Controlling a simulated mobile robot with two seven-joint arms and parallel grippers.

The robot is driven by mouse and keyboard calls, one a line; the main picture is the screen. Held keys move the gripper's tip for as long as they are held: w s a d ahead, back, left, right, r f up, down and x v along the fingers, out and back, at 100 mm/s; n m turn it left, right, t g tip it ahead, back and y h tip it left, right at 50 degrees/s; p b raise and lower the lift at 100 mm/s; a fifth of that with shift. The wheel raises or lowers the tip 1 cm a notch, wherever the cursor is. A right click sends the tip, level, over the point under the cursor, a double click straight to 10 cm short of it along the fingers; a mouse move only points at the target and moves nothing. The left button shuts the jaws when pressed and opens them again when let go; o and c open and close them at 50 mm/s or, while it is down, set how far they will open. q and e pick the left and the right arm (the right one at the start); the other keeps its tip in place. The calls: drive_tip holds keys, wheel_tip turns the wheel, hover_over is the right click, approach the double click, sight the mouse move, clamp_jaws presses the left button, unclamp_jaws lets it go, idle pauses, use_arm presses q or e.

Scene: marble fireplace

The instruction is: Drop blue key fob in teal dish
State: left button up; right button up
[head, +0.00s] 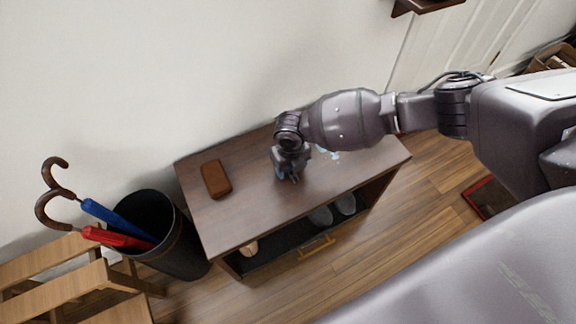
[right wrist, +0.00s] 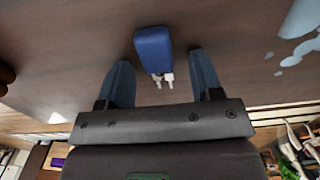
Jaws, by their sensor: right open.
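The blue key fob (right wrist: 153,48) with small silver keys lies on the dark wooden table top in the right wrist view. My right gripper (right wrist: 160,60) is open, its two fingers either side of the fob's near end and keys, with gaps on both sides. In the head view my right gripper (head: 288,174) points down over the table's middle, and the fob is hidden there. Pale blue irregular patches (right wrist: 296,38) lie to the right of the fob; they also show beside my arm in the head view (head: 327,152). I cannot tell whether they belong to the teal dish. My left gripper is out of view.
A brown case (head: 216,179) lies on the left of the table top (head: 250,215). Shoes (head: 333,210) sit on the shelf below. A black bin (head: 180,245) with red and blue umbrellas stands left of the table. The wall runs behind.

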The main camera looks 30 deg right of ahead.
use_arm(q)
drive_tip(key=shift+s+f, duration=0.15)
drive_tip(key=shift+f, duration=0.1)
use_arm(e)
drive_tip(key=c, duration=1.1)
drive_tip(key=r, duration=0.2)
drive_tip(key=r+p, duration=0.1)
drive_tip(key=r, duration=0.1)
drive_tip(key=r+p, duration=0.1)
drive_tip(key=r, duration=0.1)
drive_tip(key=shift+w+r, duration=0.25)
drive_tip(key=shift+r, duration=0.1)
use_arm(q)
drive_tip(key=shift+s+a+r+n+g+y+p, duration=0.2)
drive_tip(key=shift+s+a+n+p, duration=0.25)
drive_tip(key=shift+p, duration=0.5)
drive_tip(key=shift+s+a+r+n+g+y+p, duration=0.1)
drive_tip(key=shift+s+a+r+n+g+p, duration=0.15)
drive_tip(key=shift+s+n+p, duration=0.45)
use_arm(e)
drive_tip(key=shift+s+r, duration=0.2)
drive_tip(key=shift+r, duration=6.5)
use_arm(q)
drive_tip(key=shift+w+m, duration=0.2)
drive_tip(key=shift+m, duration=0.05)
use_arm(e)
drive_tip(key=shift+r, duration=0.1)
